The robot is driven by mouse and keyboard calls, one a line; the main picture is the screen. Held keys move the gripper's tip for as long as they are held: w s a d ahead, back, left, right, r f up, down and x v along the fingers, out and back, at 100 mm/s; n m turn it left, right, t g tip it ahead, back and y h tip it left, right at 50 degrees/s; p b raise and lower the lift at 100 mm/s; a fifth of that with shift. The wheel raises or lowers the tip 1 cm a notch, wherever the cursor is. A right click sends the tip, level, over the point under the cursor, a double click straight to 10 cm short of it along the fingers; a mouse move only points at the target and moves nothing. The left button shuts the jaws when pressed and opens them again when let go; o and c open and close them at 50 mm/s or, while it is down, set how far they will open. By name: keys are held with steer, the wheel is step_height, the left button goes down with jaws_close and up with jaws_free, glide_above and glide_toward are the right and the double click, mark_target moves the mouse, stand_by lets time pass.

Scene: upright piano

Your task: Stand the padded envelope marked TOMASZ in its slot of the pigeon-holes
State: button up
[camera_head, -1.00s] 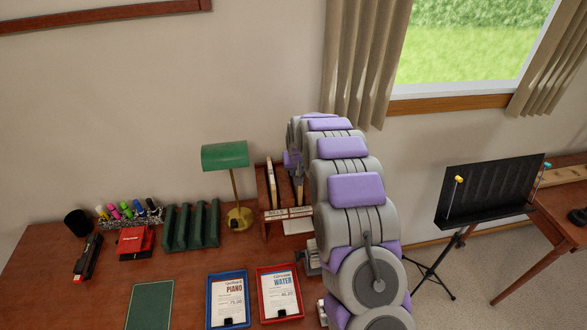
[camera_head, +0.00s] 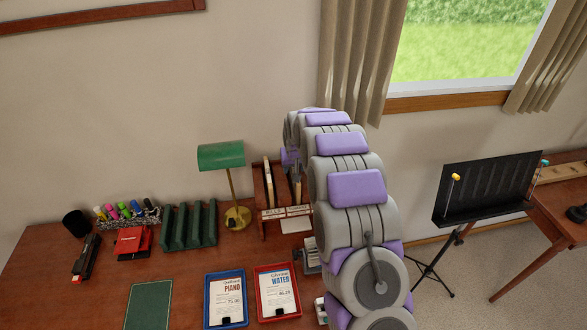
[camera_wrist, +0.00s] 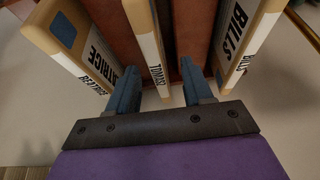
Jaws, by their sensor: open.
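In the wrist view the tan padded envelope marked TOMASZ (camera_wrist: 150,48) stands upright between brown wooden dividers of the pigeon-holes (camera_wrist: 188,28). My gripper (camera_wrist: 160,92) is open, one blue finger on each side of this envelope, with gaps visible beside it. Its lower end is partly hidden. An envelope marked BEATRICE (camera_wrist: 85,50) stands to its left and one marked BILLS (camera_wrist: 245,35) to its right. In the head view the wooden pigeon-holes (camera_head: 261,200) stand at the desk's back right, partly behind my arm, which hides my gripper there.
A green desk lamp (camera_head: 222,156) stands just left of the pigeon-holes. A green rack (camera_head: 189,226), red and blue trays and a stapler (camera_head: 86,258) are on the desk. A blue tray (camera_head: 225,299) and red tray (camera_head: 276,292) lie in front. A music stand (camera_head: 485,190) is at right.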

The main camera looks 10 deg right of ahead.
steer(key=a+p+v, duration=0.1)
steer(key=v, duration=1.4)
steer(key=shift+r+p, duration=0.3)
steer(key=shift+p, duration=0.05)
steer(key=shift+s+a, duration=0.15)
steer(key=s+r+g, duration=0.1)
steer(key=s+g, duration=0.2)
steer(key=s, duration=2.2)
steer(key=s+r+g+b, duration=0.1)
steer(key=s+r+g, duration=0.1)
steer(key=s, duration=2.3)
steer(key=shift+s+d+g, duration=0.3)
steer(key=shift+d+g, duration=0.1)
steer(key=shift+g, duration=0.2)
